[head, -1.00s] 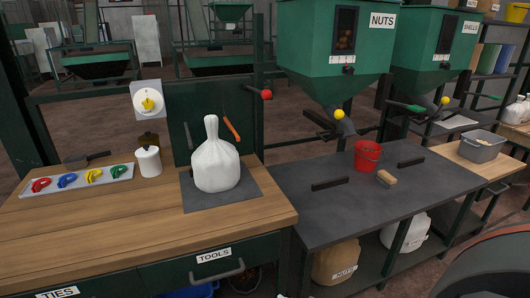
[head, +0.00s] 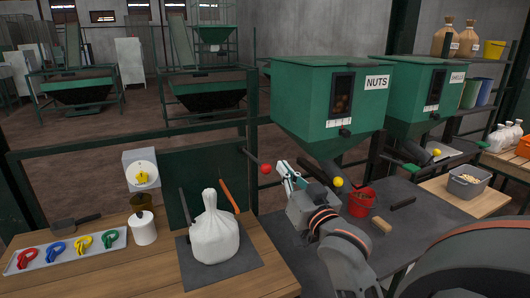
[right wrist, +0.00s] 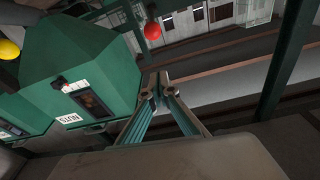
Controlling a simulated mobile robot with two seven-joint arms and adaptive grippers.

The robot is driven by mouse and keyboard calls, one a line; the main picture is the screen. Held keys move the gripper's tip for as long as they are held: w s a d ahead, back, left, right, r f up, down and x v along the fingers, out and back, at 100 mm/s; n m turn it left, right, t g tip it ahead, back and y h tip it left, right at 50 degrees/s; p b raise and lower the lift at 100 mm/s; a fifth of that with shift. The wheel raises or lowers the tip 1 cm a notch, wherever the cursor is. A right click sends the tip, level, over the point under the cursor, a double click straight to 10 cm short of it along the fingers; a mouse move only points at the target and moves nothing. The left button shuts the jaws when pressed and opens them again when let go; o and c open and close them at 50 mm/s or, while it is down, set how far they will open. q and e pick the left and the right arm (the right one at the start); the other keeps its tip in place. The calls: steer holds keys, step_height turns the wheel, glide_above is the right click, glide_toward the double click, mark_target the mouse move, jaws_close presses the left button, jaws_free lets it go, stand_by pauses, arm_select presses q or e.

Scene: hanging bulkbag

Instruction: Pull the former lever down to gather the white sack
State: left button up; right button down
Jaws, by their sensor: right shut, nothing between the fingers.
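The white sack (head: 215,238) stands upright on a dark mat on the wooden bench, with a narrow neck at its top. A dark bar (head: 185,207) and an orange bar (head: 229,195) stand on either side of the neck, in front of a green panel. A lever with a red ball knob (head: 265,169) sticks out at the panel's upper right; the knob also shows in the right wrist view (right wrist: 152,31). My right gripper (head: 281,167) is shut and empty, close to the right of the knob; contact cannot be told. My left gripper is not in view.
The green NUTS hopper (head: 328,100) hangs behind my right arm, with a yellow knob (head: 338,182) below it. A red bucket (head: 361,202) and a brush (head: 381,225) are on the dark table. A tray of coloured ties (head: 65,250) and a white canister (head: 142,229) are left of the sack.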

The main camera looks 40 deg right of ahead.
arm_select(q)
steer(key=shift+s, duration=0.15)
arm_select(e)
steer(key=shift+s+r, duration=0.1)
steer(key=shift+s, duration=0.05)
steer(key=r+p, duration=0.1)
steer(key=r, duration=0.1)
glide_above(270, 170)
steer(key=shift+d+f, duration=0.1)
steer(key=shift+f, duration=0.1)
step_height(270, 170, down, 3)
steer(key=shift+r, duration=0.1)
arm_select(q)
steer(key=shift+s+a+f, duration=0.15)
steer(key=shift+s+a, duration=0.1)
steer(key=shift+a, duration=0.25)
arm_select(e)
steer(key=shift+s+a+f, duration=0.1)
steer(key=shift+a+f, duration=0.15)
steer(key=shift+f, duration=0.35)
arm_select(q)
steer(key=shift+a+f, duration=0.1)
arm_select(e)
steer(key=shift+f, duration=0.1)
